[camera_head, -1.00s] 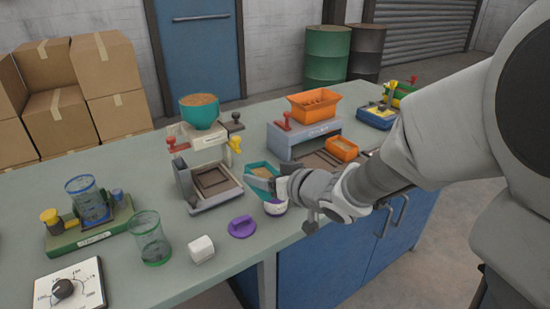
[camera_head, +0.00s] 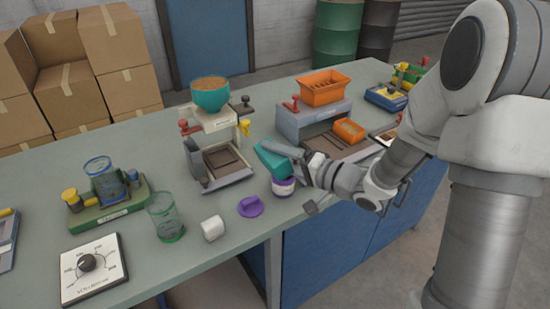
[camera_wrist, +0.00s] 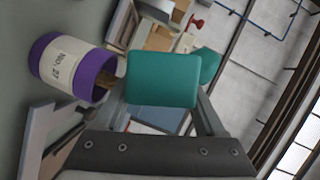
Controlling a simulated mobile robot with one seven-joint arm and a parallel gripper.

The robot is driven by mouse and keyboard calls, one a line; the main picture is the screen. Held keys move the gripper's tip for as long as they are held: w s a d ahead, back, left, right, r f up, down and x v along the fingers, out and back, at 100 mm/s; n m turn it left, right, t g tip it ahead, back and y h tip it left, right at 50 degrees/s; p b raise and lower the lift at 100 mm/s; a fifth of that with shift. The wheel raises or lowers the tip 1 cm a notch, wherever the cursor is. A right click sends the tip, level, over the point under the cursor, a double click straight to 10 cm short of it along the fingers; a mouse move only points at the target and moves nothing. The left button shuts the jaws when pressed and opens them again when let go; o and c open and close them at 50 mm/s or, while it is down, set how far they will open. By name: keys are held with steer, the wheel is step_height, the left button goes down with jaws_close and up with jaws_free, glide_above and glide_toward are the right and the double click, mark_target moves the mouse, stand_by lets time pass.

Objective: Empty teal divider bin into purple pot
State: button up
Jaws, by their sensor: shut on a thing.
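My gripper (camera_head: 302,160) is shut on the teal divider bin (camera_head: 271,160), which is tipped steeply. Its inside is turned out of sight, so I cannot tell what is left in it. In the wrist view the bin's flat teal face (camera_wrist: 163,80) fills the space between my fingers. The purple pot (camera_head: 284,188), with a white label, stands upright on the bench just below the bin. In the wrist view the pot (camera_wrist: 72,68) is left of the bin, and some brown matter shows at its mouth. I cannot tell whether bin and pot touch.
A purple lid (camera_head: 251,206), a white block (camera_head: 213,228) and a clear green-based cup (camera_head: 166,217) stand left of the pot. The filler with the teal bowl (camera_head: 211,98) is behind left. The grey stand with the orange hopper (camera_head: 324,88) is behind right.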

steer(key=shift+d+r+m+p, duration=0.15)
steer(key=shift+m+p, duration=0.35)
steer(key=shift+p, duration=0.05)
steer(key=m+p, duration=0.2)
steer(key=t+y+p, duration=0.1)
steer(key=shift+w+d+r+m, duration=0.2)
steer(key=shift+w+d+m, duration=0.1)
steer(key=shift+m, duration=0.1)
steer(key=m+p, duration=0.1)
steer(key=m+y+p, duration=0.1)
steer(key=m+t+p, duration=0.1)
steer(key=m, duration=0.1)
steer(key=shift+w+d, duration=0.25)
steer(key=shift+d, duration=0.15)
steer(key=shift+w+d+f+m+t+y+p, duration=0.15)
steer(key=shift+m+t+p, duration=0.2)
steer(key=shift+m, duration=0.6)
steer(key=shift+w+d+m+t+y+p, duration=0.15)
steer(key=shift+m+t, duration=0.3)
steer(key=shift+m, duration=0.5)
steer(key=shift+s, duration=0.1)
step_height(320, 180, up, 3)
steer(key=n+g+p, duration=0.1)
steer(key=n, duration=0.2)
steer(key=n+g+p, duration=0.1)
steer(key=n+p, duration=0.1)
steer(key=n, duration=0.1)
steer(key=shift+h, duration=0.4)
